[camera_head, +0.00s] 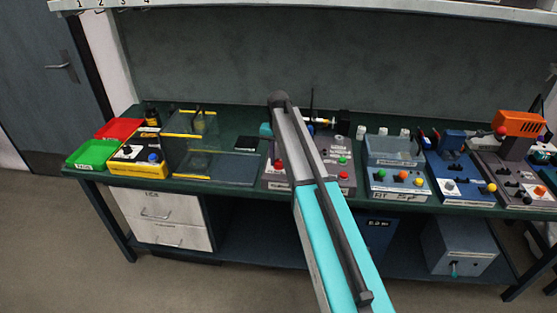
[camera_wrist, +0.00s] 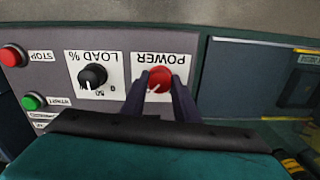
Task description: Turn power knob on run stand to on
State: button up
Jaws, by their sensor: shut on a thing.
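The run stand (camera_head: 270,178) is a grey box on the bench, partly hidden behind my arm in the head view. In the wrist view its panel appears upside down. The power knob (camera_wrist: 159,78) is red with a white pointer line and sits under a POWER label; its position marks are not readable. My gripper (camera_wrist: 159,88) has its two dark fingers on either side of the knob, shut on it. The pointer slants towards the lower left in the wrist view. The knob also shows in the head view (camera_head: 278,163), left of my arm.
On the same panel are a black load knob (camera_wrist: 93,76), a red stop button (camera_wrist: 12,56) and a green button (camera_wrist: 33,101).

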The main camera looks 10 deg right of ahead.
aim_at(279, 162)
jog(key=shift+m, duration=0.5)
jog(key=o, duration=1.1)
jog(key=shift+a, duration=0.1)
jog(key=shift+c, duration=0.2)
jog(key=shift+r, duration=0.1)
notch_tip(279, 162, up, 14)
jog(key=b, duration=0.2)
jog(key=shift+f+b, duration=0.2)
jog(key=shift+b, duration=0.2)
jog(key=shift+s, duration=0.1)
